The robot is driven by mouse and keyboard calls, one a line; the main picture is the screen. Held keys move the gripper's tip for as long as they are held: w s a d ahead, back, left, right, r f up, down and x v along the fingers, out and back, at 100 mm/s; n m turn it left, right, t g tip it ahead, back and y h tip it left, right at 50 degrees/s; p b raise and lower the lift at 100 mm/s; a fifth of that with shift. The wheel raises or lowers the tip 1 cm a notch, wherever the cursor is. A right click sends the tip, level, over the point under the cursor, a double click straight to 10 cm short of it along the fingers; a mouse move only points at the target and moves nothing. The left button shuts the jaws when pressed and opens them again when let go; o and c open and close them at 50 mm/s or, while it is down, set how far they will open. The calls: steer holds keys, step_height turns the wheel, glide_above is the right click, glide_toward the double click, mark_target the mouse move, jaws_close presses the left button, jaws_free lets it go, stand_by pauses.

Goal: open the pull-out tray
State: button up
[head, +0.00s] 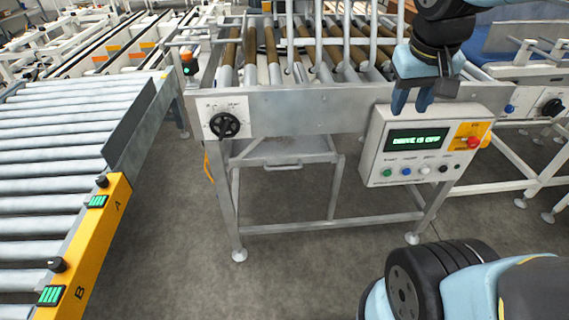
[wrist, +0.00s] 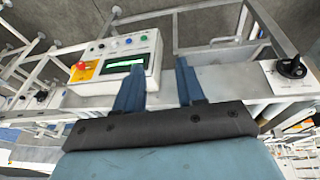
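The pull-out tray (head: 285,150) is a flat grey piece under the roller conveyor frame, left of the control box. It looks pushed in, with a bar handle (head: 282,166) along its front edge. My gripper (head: 411,103) points down in front of the control box, to the right of and above the tray handle. Its two blue fingers are spread apart with nothing between them, as the wrist view (wrist: 158,78) shows. The gripper is apart from the handle.
The control box (head: 417,145) reads "DRIVE IS OFF" and carries several buttons and a red stop (head: 473,142). A black rotary knob (head: 225,125) sits on the frame's left. A roller conveyor (head: 60,130) stands at left. The floor (head: 310,270) before the tray is clear.

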steer(key=w+a+f+n+g+h, duration=0.1)
steer(key=w+a+f+n+h, duration=0.1)
steer(key=w+a+f+h, duration=0.45)
steer(key=w+a+f+n+h, duration=0.25)
steer(key=w+a+f, duration=0.45)
steer(key=w+f, duration=0.5)
steer(key=w+a+f+n+t+h, duration=0.2)
steer(key=a+f+n+t, duration=0.15)
steer(key=a+f, duration=0.5)
steer(key=n+t+y, duration=0.1)
steer(key=n+t, duration=0.2)
steer(key=t, duration=0.4)
glide_toward(283, 169)
steer(key=shift+g, duration=0.25)
steer(key=x, duration=1)
steer(key=shift+w+f, duration=0.1)
steer(key=shift+w, duration=0.4)
jaws_close()
steer(key=shift+s, duration=0.1)
